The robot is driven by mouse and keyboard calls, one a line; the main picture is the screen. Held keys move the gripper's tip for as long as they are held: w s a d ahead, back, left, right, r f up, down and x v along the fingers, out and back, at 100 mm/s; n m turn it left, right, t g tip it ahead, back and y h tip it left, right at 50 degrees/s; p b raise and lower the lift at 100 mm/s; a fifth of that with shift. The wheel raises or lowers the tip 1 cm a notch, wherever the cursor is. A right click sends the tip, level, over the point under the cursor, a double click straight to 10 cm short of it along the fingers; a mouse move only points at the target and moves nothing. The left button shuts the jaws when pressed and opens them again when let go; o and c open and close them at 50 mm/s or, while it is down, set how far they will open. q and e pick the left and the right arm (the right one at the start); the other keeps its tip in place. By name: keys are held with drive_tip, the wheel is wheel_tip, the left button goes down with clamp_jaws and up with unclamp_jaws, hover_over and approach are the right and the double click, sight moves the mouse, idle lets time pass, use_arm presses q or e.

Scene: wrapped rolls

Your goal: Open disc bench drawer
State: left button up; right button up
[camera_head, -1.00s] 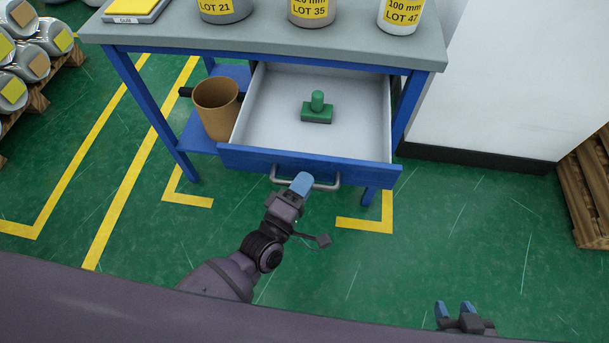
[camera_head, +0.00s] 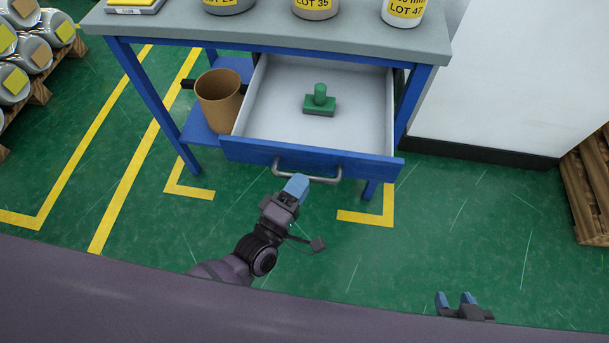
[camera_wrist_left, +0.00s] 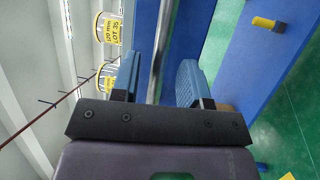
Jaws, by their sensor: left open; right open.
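The bench drawer (camera_head: 311,164) with its blue front is pulled out below the grey bench top (camera_head: 270,35). Its grey bar handle (camera_head: 325,179) faces me. A green stamp-like object (camera_head: 320,101) stands inside the white drawer. My left gripper (camera_head: 297,186) is open at the left part of the handle. In the left wrist view the handle bar (camera_wrist_left: 160,45) runs between the spread blue fingers (camera_wrist_left: 158,80) with gaps at both sides. My right gripper (camera_head: 456,300) is open and empty at the lower right, far from the drawer.
A brown cup-like bin (camera_head: 219,103) stands on the blue lower shelf left of the drawer. Labelled containers (camera_head: 316,8) stand on the bench top. Wrapped rolls (camera_head: 30,55) lie on a pallet at left. Another pallet (camera_head: 585,190) is at right. The green floor before the bench is clear.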

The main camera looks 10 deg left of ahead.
use_arm(q)
drive_tip(key=v, duration=0.8)
use_arm(e)
drive_tip(key=shift+s, duration=0.15)
use_arm(q)
drive_tip(key=s+a+r+m+g+y+p, duration=0.2)
drive_tip(key=s+a+m+g+y+p, duration=0.1)
drive_tip(key=a+m, duration=0.4)
drive_tip(key=s+a+r+m+g+y+p, duration=0.2)
drive_tip(key=s+a+m+g+y+p, duration=0.2)
drive_tip(key=s+a+m, duration=0.2)
drive_tip(key=s+a, duration=0.2)
drive_tip(key=a, duration=0.2)
drive_tip(key=shift+a+m+y+p, duration=0.3)
drive_tip(key=shift+m+y+p, duration=0.05)
drive_tip(key=shift+m+y, duration=0.05)
use_arm(e)
wheel_tip(320, 180, up, 6)
drive_tip(key=shift+r+t, duration=0.25)
drive_tip(key=shift+t, duration=0.15)
